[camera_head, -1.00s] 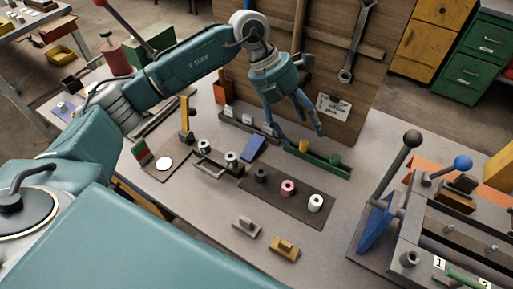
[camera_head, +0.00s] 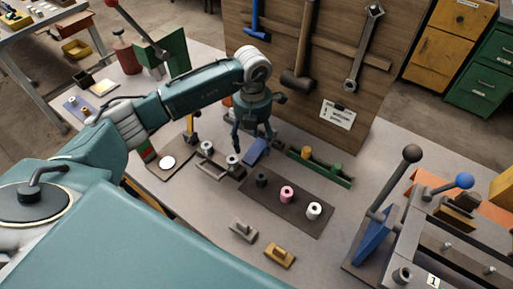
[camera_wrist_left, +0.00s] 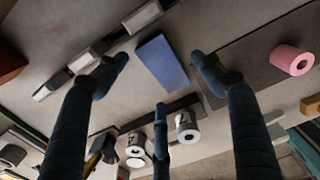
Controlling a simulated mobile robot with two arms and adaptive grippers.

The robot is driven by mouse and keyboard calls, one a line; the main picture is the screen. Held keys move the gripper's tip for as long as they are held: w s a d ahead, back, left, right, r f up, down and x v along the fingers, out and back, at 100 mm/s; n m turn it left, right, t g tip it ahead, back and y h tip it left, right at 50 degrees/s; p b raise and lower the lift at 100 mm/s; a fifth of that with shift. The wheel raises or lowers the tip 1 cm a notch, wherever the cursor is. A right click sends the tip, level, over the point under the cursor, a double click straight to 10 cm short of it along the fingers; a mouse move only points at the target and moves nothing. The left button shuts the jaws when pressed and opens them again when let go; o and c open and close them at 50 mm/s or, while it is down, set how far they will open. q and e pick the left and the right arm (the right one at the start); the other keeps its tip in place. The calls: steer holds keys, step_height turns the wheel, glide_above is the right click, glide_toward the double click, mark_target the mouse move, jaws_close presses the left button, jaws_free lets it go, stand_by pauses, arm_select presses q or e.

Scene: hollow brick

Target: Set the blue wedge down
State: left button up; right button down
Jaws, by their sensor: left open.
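The blue wedge (camera_head: 256,151) lies on the grey bench, between the gripper fingers and the dark mat, and is partly covered by my fingers in the head view. In the left wrist view the blue wedge (camera_wrist_left: 162,62) shows whole as a blue block, with nothing gripping it. My left gripper (camera_head: 252,143) points down over it, fingers spread and empty. In the left wrist view its three fingers (camera_wrist_left: 160,78) stand apart around the wedge's near side; I cannot tell the exact height gap. My right gripper is not in view.
A dark mat (camera_head: 300,217) holds a pink roll (camera_head: 287,194) and a white roll (camera_head: 314,211). A green rail (camera_head: 328,172) lies to the right. A lever machine (camera_head: 440,235) stands at the right. Bare bench shows at the front left.

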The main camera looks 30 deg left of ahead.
mark_target(255, 152)
arm_select(q)
step_height(255, 152, down, 2)
steer(key=shift+f, duration=0.35)
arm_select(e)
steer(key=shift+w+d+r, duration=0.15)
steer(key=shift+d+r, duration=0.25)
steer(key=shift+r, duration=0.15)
arm_select(q)
steer(key=c, duration=1.4)
steer(key=shift+r, duration=0.1)
